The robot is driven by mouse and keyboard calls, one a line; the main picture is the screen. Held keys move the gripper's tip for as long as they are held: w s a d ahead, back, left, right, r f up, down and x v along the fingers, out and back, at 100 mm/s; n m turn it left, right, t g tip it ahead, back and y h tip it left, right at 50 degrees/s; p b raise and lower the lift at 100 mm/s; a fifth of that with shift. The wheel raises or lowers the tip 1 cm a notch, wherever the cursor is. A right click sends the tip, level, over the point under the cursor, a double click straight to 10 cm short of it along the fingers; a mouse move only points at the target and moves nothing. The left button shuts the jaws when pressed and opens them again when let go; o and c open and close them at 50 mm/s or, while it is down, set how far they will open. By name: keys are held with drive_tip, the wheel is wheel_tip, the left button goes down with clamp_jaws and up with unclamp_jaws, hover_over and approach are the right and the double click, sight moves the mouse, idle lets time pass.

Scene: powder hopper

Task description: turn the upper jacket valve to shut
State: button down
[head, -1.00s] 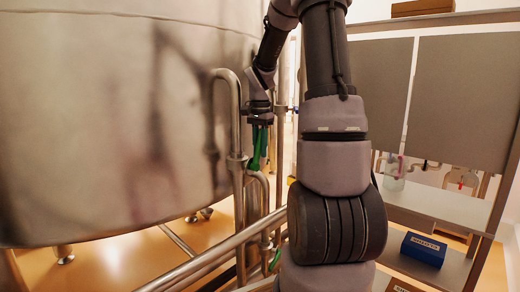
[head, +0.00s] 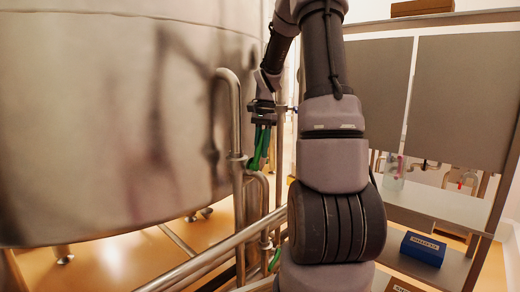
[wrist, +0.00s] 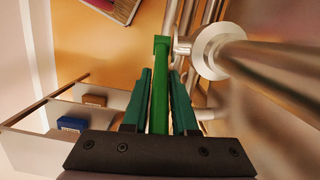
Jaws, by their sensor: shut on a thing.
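The upper jacket valve's green lever handle (wrist: 160,75) stands between my fingers in the wrist view, its far end near a steel pipe fitting. My gripper (wrist: 160,95) is shut on this handle, one dark green finger on each side. In the head view, my gripper (head: 261,138) points down beside the bent steel pipe, with the green handle (head: 256,162) showing at its fingertips. The valve body is mostly hidden there by the pipes and my gripper.
A large steel vessel (head: 110,120) fills the left. A bent vertical pipe (head: 237,130) and a slanted rail (head: 225,248) run close to my gripper. A lower green handle (head: 275,259) shows below. A shelf with a blue box (head: 423,249) stands right.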

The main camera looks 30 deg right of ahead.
drive_tip(key=shift+w+d+f+g+y, duration=0.25)
drive_tip(key=shift+d+f+g+y, duration=0.2)
drive_tip(key=shift+y, duration=0.5)
drive_tip(key=shift+w+d+f+g+y, duration=0.2)
drive_tip(key=shift+d+f+g+y, duration=0.25)
drive_tip(key=shift+y, duration=0.5)
drive_tip(key=c, duration=0.7)
unclamp_jaws()
wheel_tip(320, 180, up, 10)
